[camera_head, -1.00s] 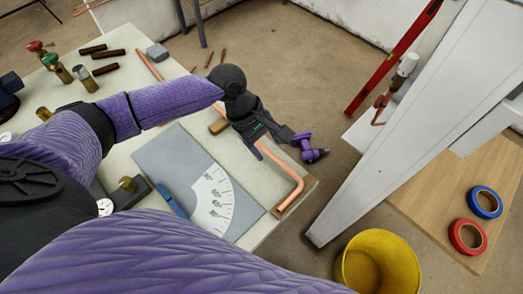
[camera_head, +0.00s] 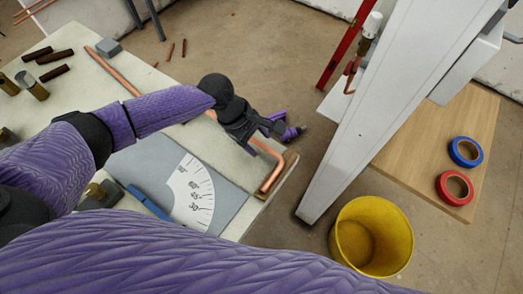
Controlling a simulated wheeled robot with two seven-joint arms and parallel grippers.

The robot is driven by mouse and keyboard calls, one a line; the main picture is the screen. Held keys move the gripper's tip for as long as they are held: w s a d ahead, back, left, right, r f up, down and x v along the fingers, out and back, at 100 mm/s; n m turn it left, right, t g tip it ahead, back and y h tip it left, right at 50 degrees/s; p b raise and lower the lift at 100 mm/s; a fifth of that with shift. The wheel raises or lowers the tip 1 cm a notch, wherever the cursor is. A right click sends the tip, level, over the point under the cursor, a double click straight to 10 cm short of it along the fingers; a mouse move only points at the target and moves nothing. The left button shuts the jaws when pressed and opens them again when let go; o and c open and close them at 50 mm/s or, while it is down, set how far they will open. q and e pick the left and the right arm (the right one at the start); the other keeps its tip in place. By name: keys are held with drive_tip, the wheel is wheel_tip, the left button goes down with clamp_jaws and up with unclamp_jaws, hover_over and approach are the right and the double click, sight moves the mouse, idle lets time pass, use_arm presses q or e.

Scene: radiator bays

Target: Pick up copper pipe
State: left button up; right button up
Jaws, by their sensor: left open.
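A copper pipe (camera_head: 272,177) with a bent end lies along the right edge of the pale workbench. A straight copper length (camera_head: 112,71) shows at the upper left of the bench. My left arm hides the stretch between, so I cannot tell whether they are one pipe. My left gripper (camera_head: 267,138) is open, with its fingers just above or beside the pipe near its bend. Contact cannot be told. My right gripper is out of view.
A grey board with an angle scale (camera_head: 190,193) and a blue tool (camera_head: 148,202) lie on the workbench (camera_head: 142,62). A yellow bucket (camera_head: 372,236) stands on the floor. A white post (camera_head: 372,130) rises to the right, beside a wooden board with blue tape (camera_head: 465,152) and red tape (camera_head: 454,188).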

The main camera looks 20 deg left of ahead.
use_arm(q)
drive_tip(key=shift+f, duration=0.25)
drive_tip(key=shift+c, duration=0.2)
clamp_jaws()
idle(1.4)
